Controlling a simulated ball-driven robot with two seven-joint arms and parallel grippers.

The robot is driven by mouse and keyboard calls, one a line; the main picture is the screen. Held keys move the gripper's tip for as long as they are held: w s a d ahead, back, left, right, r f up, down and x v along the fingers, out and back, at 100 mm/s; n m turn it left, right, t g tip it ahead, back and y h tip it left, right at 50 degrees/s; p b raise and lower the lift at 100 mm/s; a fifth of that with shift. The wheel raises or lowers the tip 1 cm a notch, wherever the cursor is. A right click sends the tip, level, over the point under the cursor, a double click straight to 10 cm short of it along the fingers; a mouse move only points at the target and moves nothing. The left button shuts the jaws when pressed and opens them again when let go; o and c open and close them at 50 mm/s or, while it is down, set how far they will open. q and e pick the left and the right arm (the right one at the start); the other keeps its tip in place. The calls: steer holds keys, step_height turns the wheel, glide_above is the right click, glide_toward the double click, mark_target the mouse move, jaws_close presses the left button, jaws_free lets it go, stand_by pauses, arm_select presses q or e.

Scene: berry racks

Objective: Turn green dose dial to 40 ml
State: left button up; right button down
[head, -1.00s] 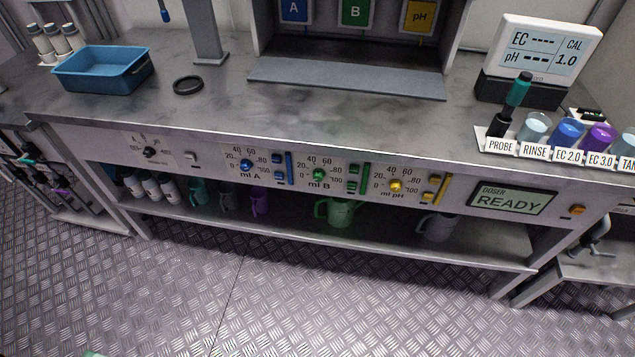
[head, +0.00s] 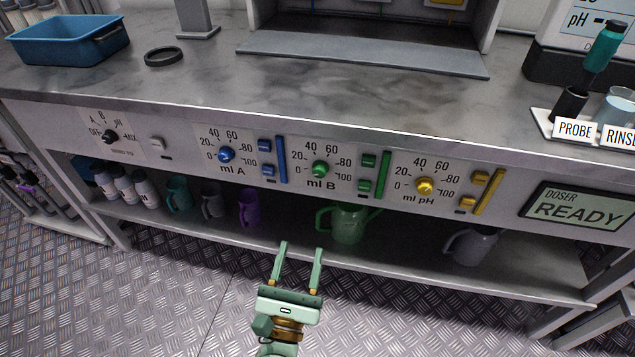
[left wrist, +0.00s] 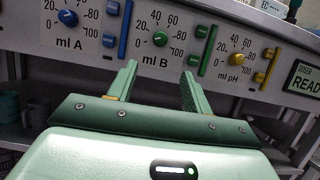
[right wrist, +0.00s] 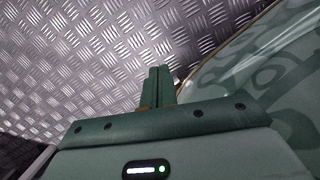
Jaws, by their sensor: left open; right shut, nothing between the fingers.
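The green dose dial (head: 320,169) is a small knob on the front panel, above the label "ml B", with marks from 0 to 100 around it. It also shows in the left wrist view (left wrist: 160,40), beyond and between my fingers. I cannot clearly tell which mark its pointer faces. My left gripper (head: 301,246) is open and empty, below and in front of the panel, apart from the dial. My right gripper (right wrist: 157,88) is shut and empty over the metal floor, seen only in the right wrist view.
The blue dial (head: 226,155) is left of the green one and the yellow dial (head: 425,187) right of it. Green buttons (head: 367,161) sit close beside the green dial. A green jug (head: 347,224) stands on the shelf below. The doser screen (head: 580,206) reads READY.

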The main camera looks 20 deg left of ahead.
mark_target(319, 176)
arm_select(q)
steer(key=b+x, duration=0.2)
steer(key=x, duration=1.3)
steer(key=shift+w+r, duration=0.15)
steer(key=shift+w, duration=0.1)
arm_select(e)
steer(key=w+r+n, duration=0.1)
steer(key=w+r, duration=0.1)
steer(key=w, duration=0.7)
steer(key=shift+a+r+t+h, duration=0.25)
steer(key=shift+a+t+h, duration=0.05)
steer(key=shift+t+h, duration=0.1)
steer(key=shift+w, duration=0.1)
arm_select(q)
steer(key=c, duration=0.9)
